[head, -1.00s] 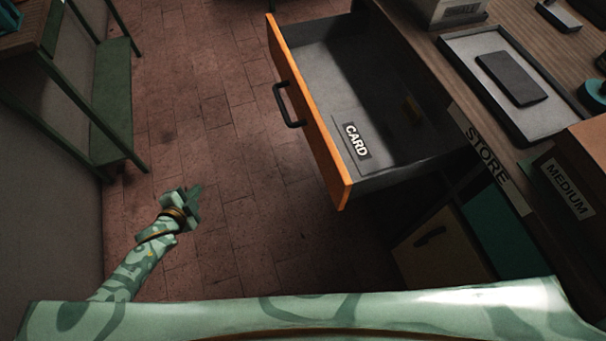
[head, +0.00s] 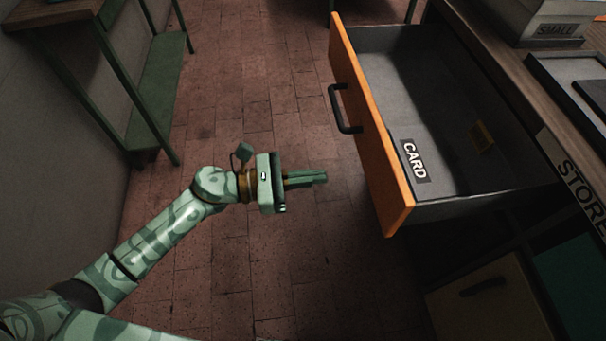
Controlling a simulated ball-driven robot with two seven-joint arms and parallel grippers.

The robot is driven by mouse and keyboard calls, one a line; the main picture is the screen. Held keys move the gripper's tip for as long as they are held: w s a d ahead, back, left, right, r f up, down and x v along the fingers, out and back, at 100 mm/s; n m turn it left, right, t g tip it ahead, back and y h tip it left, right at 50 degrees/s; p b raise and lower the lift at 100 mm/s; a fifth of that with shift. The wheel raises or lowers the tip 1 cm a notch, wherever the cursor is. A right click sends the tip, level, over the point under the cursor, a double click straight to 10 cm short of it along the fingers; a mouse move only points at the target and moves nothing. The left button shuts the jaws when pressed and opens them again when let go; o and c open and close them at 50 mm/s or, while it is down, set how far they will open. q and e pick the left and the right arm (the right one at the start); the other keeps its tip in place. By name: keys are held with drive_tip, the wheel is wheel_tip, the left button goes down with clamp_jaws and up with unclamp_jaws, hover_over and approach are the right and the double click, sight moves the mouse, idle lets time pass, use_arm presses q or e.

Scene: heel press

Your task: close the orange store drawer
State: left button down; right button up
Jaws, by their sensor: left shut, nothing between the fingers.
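The orange-fronted store drawer (head: 372,130) stands pulled out of the bench on the right in the head view. Its black bar handle (head: 341,110) is on the orange front, facing left. Inside, the grey tray shows a CARD label (head: 413,161) and a small brown piece (head: 482,138). My left gripper (head: 322,177) is shut and empty. It points right toward the drawer front, lower in the picture than the handle and apart from the drawer. My right gripper is not in view.
The wooden bench (head: 463,47) carries a SMALL box (head: 552,24) and a dark tray, with a STORE label (head: 584,190) on its edge. A tan cupboard door (head: 488,302) is below. A green shelf frame (head: 160,95) stands at left. The tiled floor (head: 240,90) between is clear.

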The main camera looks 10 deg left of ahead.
sight(374, 169)
use_arm(q)
drive_tip(key=x, duration=0.8)
drive_tip(key=shift+f+b, duration=0.15)
drive_tip(key=shift+b, duration=0.2)
drive_tip(key=shift+w+d, duration=0.25)
drive_tip(key=shift+d, duration=0.45)
